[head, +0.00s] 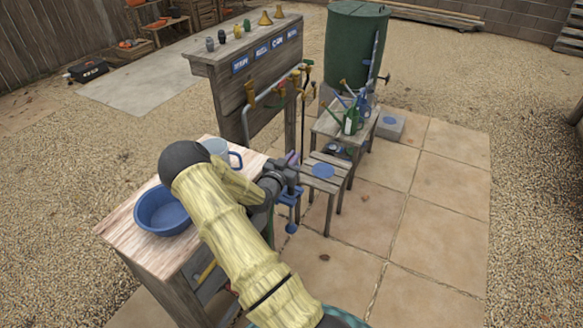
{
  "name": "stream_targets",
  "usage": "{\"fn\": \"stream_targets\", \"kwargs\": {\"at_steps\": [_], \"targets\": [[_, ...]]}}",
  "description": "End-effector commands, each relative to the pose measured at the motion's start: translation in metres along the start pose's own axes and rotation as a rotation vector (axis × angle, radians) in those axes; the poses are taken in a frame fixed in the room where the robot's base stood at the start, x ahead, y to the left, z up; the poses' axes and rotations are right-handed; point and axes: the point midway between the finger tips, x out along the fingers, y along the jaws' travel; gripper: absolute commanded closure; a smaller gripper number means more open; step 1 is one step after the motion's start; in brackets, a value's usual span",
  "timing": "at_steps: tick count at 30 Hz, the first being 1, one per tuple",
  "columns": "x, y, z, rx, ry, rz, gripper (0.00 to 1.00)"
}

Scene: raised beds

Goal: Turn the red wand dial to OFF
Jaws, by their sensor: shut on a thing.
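My gripper (292,172) is at the right edge of the wooden workbench (120,232), beyond the end of my pale yellow arm. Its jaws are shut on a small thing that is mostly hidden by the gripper. A pinkish-purple piece (292,157) shows at the fingertips; I cannot tell whether it is part of the held thing. I cannot make out a red wand dial or an OFF mark. Blue parts (291,228) show just below the gripper.
A blue bowl (160,213) and a pale mug (220,150) stand on the workbench. Behind is a wooden board with blue signs (262,50) and a pipe with taps. A low slatted bench (328,158) stands close right of the gripper.

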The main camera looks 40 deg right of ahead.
Motion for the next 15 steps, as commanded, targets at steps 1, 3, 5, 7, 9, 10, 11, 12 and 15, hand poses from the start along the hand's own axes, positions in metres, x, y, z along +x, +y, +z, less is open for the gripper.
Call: {"fn": "stream_targets", "kwargs": {"at_steps": [1,3,5,7,9,10,11,12,15], "targets": [[-0.0001,-0.0014,0.006,0.006,0.001,0.035,1.0],[-0.0002,-0.0009,0.0057,0.006,0.0,0.089,1.0],[-0.0003,-0.0003,0.0055,0.007,-0.001,0.135,1.0],[-0.0002,0.0003,0.0047,0.006,0.0,0.189,1.0],[-0.0002,0.0013,0.0041,0.007,0.0,0.242,1.0],[-0.0002,0.0018,0.0039,0.006,0.0,0.264,1.0],[-0.0001,0.0021,0.0035,0.006,0.0,0.285,1.0],[-0.0001,0.0028,0.0032,0.006,0.0,0.312,1.0],[-0.0003,0.0038,0.0023,0.005,0.0,0.374,1.0]]}}
